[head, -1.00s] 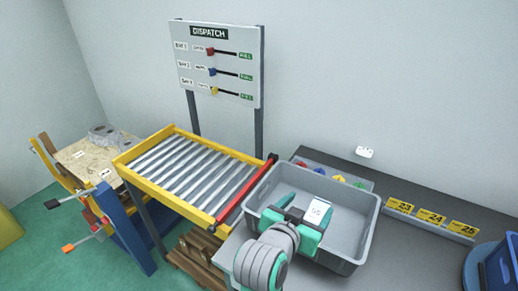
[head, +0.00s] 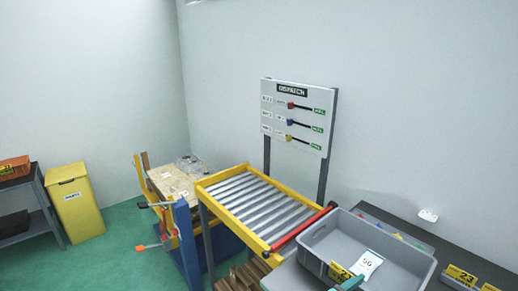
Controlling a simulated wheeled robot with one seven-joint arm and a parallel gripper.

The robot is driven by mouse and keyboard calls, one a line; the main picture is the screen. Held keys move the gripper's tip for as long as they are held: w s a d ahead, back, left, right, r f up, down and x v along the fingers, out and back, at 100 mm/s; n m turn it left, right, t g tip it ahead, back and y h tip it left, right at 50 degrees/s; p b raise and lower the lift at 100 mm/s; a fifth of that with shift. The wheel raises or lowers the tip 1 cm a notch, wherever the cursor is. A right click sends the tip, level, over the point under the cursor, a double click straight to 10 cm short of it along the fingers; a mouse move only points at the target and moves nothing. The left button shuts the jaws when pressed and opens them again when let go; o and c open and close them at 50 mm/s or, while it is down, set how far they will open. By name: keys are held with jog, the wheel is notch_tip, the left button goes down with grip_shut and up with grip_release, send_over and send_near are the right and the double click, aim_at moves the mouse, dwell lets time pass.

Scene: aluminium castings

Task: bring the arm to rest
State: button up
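My gripper (head: 350,284) shows only as a teal and dark part at the bottom edge, by the near side of the grey bin (head: 314,233). Most of my gripper and arm is cut off below the picture. Its fingertips cannot be made out, so I cannot tell whether it is open or shut, or whether it holds anything. A white card with black print (head: 368,264) shows over the bin, close to the teal part. I cannot tell what bears the card.
A yellow-framed roller conveyor (head: 204,188) with a red bar stands left of the bin, below the dispatch board (head: 297,116). A yellow bin (head: 75,205) and a shelf (head: 38,190) are at far left.

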jog(key=s+a+f+n+t+y, duration=0.2)
jog(key=a+f+n+y, duration=0.15)
jog(key=a+f, duration=0.55)
jog(key=s+a+f+n+t+y, duration=0.2)
jog(key=s+a+f+n, duration=0.15)
jog(key=a+f, duration=0.6)
jog(key=s+a+f+n+y, duration=0.1)
jog(key=s+a, duration=0.1)
jog(key=s, duration=0.5)
jog(key=s+a+f+n+t+y, duration=0.1)
jog(key=s+a+y, duration=0.1)
jog(key=s, duration=0.6)
jog(key=s+a+f+t+y, duration=0.1)
jog(key=s+a, duration=0.3)
jog(key=s, duration=0.3)
jog(key=shift+s+f+n+y, duration=0.25)
jog(key=shift+s+n+y, duration=0.1)
jog(key=shift+n, duration=0.05)
jog(key=shift+c, duration=0.6)
